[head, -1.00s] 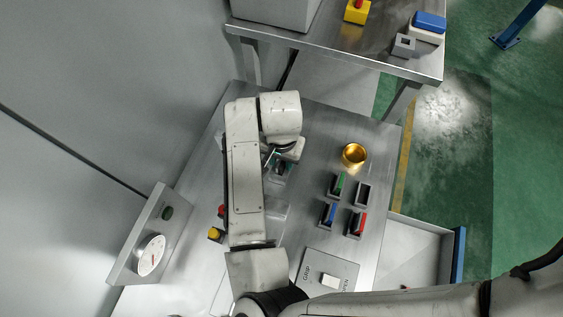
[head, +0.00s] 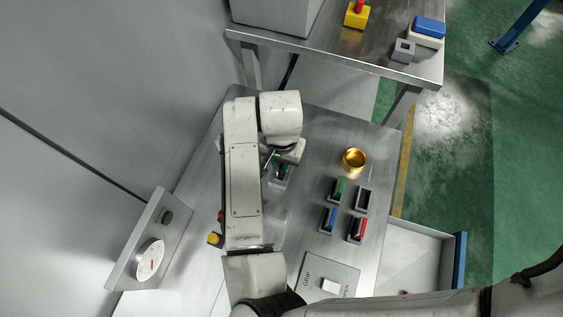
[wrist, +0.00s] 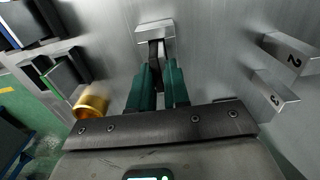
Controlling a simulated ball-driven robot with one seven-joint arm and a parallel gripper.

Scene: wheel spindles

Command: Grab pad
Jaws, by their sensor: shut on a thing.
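My gripper (wrist: 158,72) has green fingers, seen in the wrist view shut on a dark, thin pad (wrist: 154,54). The pad's far end is at a small grey metal holder (wrist: 155,30); I cannot tell whether it is still seated in it. In the head view, my gripper (head: 279,165) is beside my white forearm, over the holder (head: 281,179), and the pad is too small to make out clearly.
Green (head: 341,187), blue (head: 329,217) and red (head: 357,228) pieces sit in grey slots beside a dark slot (head: 362,199). A gold cup (head: 354,159) stands behind them. Numbered brackets (wrist: 290,52), a switch panel (head: 328,281) and a gauge box (head: 150,258) are near.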

